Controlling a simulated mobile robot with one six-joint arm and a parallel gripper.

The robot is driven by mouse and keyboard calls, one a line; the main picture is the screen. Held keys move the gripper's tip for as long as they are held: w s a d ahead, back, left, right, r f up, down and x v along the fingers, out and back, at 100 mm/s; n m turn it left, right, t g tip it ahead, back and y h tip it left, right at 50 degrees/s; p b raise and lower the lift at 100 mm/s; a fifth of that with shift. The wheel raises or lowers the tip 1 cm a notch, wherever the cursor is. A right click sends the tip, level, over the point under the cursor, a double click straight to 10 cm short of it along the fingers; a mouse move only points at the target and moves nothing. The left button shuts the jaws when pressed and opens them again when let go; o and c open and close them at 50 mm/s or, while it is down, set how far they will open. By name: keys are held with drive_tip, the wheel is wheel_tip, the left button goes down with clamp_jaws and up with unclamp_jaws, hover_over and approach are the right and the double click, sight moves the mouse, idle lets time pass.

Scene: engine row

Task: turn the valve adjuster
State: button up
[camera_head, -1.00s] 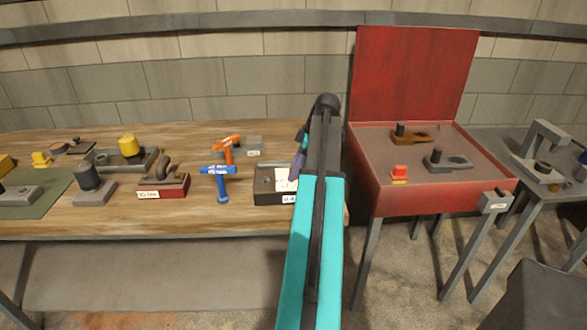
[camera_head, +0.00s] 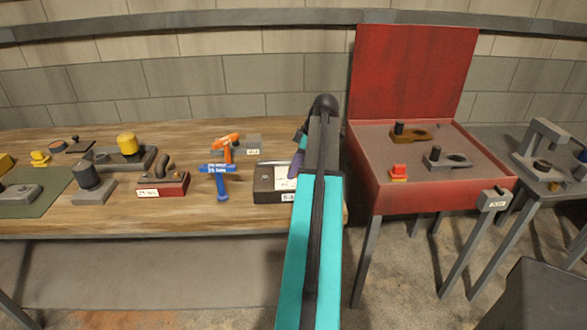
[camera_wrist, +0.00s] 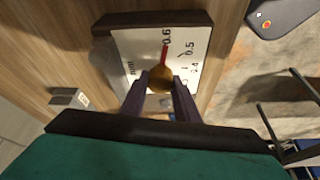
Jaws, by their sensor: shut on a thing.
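The valve adjuster is a round brass knob (camera_wrist: 161,80) with a red pointer (camera_wrist: 164,54), on a white dial plate (camera_wrist: 134,52) marked with numbers. The pointer lies close to the 0.6 mark. My gripper (camera_wrist: 160,86) is shut on the brass knob, one purple finger on each side. In the head view the dial's dark box (camera_head: 266,184) sits near the right end of the bench. There my arm hides the knob and most of the gripper.
A red holder (camera_head: 174,188) is farther left. The open red cabinet (camera_head: 440,197) stands just right of my arm. Bare wooden bench (camera_head: 125,212) shows at the front left.

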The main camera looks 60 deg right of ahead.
drive_tip(key=shift+a+m, duration=0.1)
drive_tip(key=shift+m, duration=0.2)
drive_tip(key=m+h, duration=0.1)
drive_tip(key=m, duration=0.1)
drive_tip(key=shift+s+m, duration=0.1)
drive_tip(key=shift+m, duration=0.2)
drive_tip(key=m+h, duration=0.1)
drive_tip(key=m, duration=0.3)
drive_tip(key=shift+h, duration=0.4)
drive_tip(key=m, duration=0.2)
drive_tip(key=m+h, duration=0.1)
drive_tip(key=m, duration=0.2)
drive_tip(key=shift+h, duration=0.3)
drive_tip(key=shift+m+g+h+p, duration=0.45)
drive_tip(key=shift+m+g, duration=0.25)
drive_tip(key=shift+m, duration=0.9)
drive_tip(key=shift+d+m, duration=0.2)
drive_tip(key=shift+m, duration=0.1)
drive_tip(key=o, duration=1)
drive_tip(key=shift+o, duration=0.2)
